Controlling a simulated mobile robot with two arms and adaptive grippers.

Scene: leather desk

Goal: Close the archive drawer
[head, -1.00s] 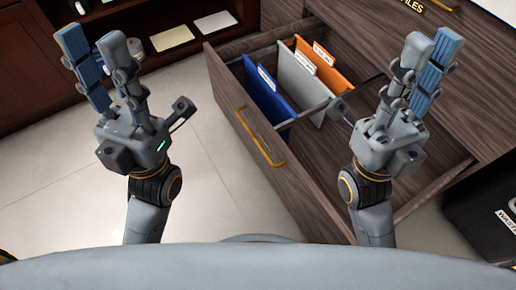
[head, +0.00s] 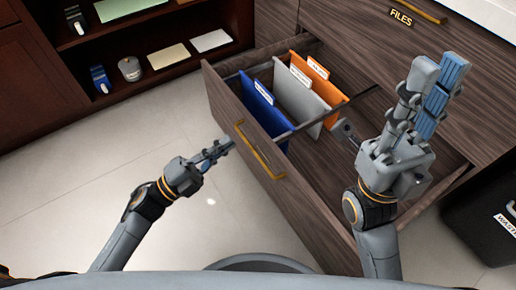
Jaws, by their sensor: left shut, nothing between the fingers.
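The archive drawer (head: 226,112) stands pulled out of the dark wood cabinet. A brass handle (head: 259,152) is on its front panel. Blue (head: 262,112), grey (head: 299,98) and orange (head: 318,84) folders stand inside it towards the back left. My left gripper (head: 226,146) is shut and empty, just left of the handle, in front of the drawer's front panel; I cannot tell whether it touches. My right gripper (head: 440,84) points up over the right part of the drawer, its two blue-padded fingers close together in view; its exact opening is hard to tell.
A dark shelf (head: 60,60) with paper stacks and small items stands at the left. A black waste bin (head: 490,215) is at the right. A closed drawer labelled FILES (head: 402,17) is above. Pale floor (head: 90,165) is clear at the left.

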